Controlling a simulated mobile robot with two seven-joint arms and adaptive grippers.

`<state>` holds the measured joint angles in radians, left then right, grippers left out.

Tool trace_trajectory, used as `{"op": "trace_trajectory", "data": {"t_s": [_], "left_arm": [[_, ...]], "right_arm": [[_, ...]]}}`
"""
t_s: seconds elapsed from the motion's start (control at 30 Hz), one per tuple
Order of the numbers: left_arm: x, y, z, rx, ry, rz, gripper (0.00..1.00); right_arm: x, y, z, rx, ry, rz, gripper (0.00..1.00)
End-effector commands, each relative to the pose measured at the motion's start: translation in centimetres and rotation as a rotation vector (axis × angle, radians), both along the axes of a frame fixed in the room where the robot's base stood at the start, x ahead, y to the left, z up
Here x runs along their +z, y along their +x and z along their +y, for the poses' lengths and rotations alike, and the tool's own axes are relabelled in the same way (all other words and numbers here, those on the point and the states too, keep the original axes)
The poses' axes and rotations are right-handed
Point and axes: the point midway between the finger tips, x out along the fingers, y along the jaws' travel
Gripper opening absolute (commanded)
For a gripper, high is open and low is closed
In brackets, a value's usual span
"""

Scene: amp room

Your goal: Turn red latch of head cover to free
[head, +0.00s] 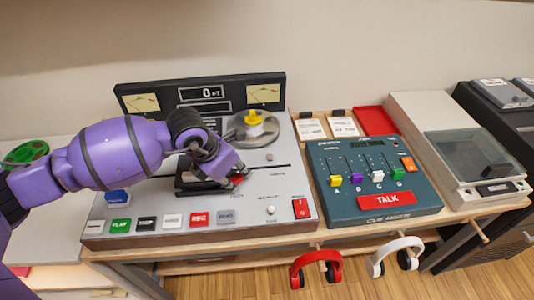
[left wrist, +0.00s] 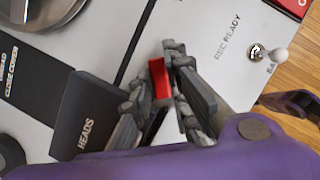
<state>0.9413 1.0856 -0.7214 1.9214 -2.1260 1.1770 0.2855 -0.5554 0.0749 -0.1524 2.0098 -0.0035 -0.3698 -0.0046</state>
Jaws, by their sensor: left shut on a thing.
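The black head cover (left wrist: 82,112), labelled HEADS, sits on the grey tape deck panel. In the head view the head cover (head: 186,183) is partly hidden behind my left gripper. The red latch (left wrist: 158,79) shows between my left gripper's fingertips (left wrist: 160,72) at the cover's right end, and the fingers are shut on it. In the head view my left gripper (head: 238,178) reaches down over that end, and a bit of the red latch (head: 238,180) shows there. The latch's lower part is hidden by the fingers. My right gripper is not in view.
The deck (head: 285,170) carries a yellow-hubbed reel (head: 254,122) behind the gripper and a row of coloured buttons (head: 172,221) in front. A small toggle (left wrist: 255,51) stands right of the latch. Headphones (head: 318,268) hang at the front edge.

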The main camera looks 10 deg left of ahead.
Motion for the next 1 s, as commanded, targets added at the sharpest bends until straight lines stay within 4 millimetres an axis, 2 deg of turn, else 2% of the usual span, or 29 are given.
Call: {"op": "trace_trajectory", "data": {"t_s": [0.03,0.4,0.7,1.0], "left_arm": [[0.3,-0.2,-0.1,0.043,0.000,0.000,0.00],[0.4,-0.3,-0.7,0.395,-0.001,-0.001,0.00],[0.4,-0.4,-1.1,0.663,0.000,-0.001,0.00],[0.2,-0.3,-1.4,0.848,0.001,0.001,0.00]], "right_arm": [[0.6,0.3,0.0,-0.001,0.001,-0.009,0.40],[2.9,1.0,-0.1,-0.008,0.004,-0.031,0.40],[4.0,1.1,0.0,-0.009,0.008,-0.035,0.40],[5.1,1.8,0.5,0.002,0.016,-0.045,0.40]]}}
